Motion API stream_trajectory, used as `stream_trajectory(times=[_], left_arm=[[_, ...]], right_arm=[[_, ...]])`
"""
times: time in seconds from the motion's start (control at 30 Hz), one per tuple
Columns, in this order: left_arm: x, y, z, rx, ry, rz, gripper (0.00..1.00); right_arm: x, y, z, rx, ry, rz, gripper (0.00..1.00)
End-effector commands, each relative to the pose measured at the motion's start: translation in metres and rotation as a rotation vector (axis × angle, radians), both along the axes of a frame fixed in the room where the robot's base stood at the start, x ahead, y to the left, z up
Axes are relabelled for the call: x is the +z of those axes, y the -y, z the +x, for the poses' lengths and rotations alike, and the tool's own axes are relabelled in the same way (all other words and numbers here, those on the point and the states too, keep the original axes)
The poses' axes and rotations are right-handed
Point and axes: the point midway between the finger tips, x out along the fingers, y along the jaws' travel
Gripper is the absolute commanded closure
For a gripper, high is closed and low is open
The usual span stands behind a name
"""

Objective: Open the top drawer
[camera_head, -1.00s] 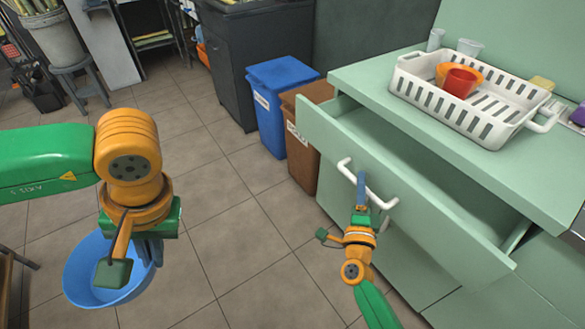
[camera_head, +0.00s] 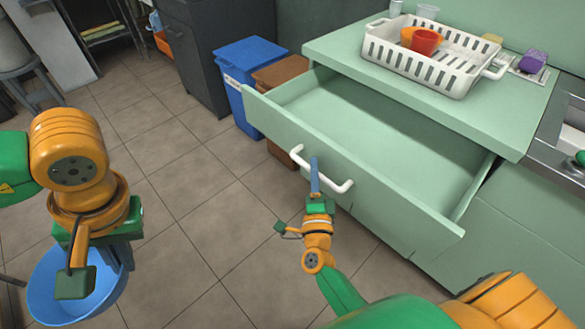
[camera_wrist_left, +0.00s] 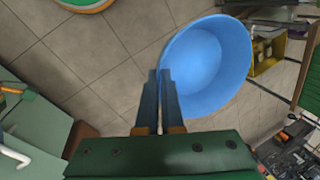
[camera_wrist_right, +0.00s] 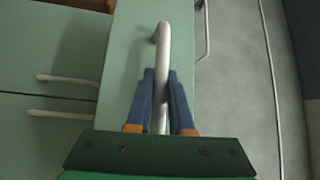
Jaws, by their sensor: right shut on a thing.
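The top drawer (camera_head: 402,212) is green and pulled far out from the counter. The inside that shows is bare. Its white bar handle (camera_head: 298,157) is on the drawer front. My right gripper (camera_head: 315,165) is shut on this handle. In the right wrist view the handle (camera_wrist_right: 163,45) runs between the two blue fingers (camera_wrist_right: 160,85).
A white rack (camera_head: 425,72) with an orange and a red cup (camera_head: 426,42) stands on the counter (camera_head: 350,50) above the drawer. A blue bin (camera_head: 250,62) and a brown bin (camera_head: 278,75) stand beside the cabinet.

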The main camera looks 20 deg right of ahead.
Motion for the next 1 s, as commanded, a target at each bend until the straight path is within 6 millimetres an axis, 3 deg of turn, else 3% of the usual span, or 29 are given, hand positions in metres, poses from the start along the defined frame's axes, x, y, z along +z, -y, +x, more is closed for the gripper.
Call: stream_trajectory(times=[0.07, 0.1, 0.2, 0.57, 0.67, 1.0], left_arm=[[0.000, 0.000, 0.000, 0.000, 0.000, 0.000, 1.00], [0.000, 0.000, 0.000, 0.000, 0.000, 0.000, 1.00], [0.000, 0.000, 0.000, 0.000, 0.000, 0.000, 1.00], [0.000, 0.000, 0.000, 0.000, 0.000, 0.000, 1.00], [0.000, 0.000, 0.000, 0.000, 0.000, 0.000, 1.00], [-0.004, 0.000, 0.000, 0.000, 0.000, 0.000, 1.00]], right_arm=[[0.000, 0.000, 0.000, -0.001, 0.000, 0.001, 1.00], [0.000, 0.000, 0.000, -0.001, 0.000, 0.001, 0.78], [0.000, 0.000, 0.000, -0.001, -0.001, 0.000, 0.51], [-0.001, -0.001, -0.004, 0.000, -0.001, 0.000, 0.51], [-0.004, -0.006, -0.016, 0.000, -0.005, 0.000, 0.51], [-0.015, -0.035, -0.089, 0.000, -0.005, 0.002, 0.51]])
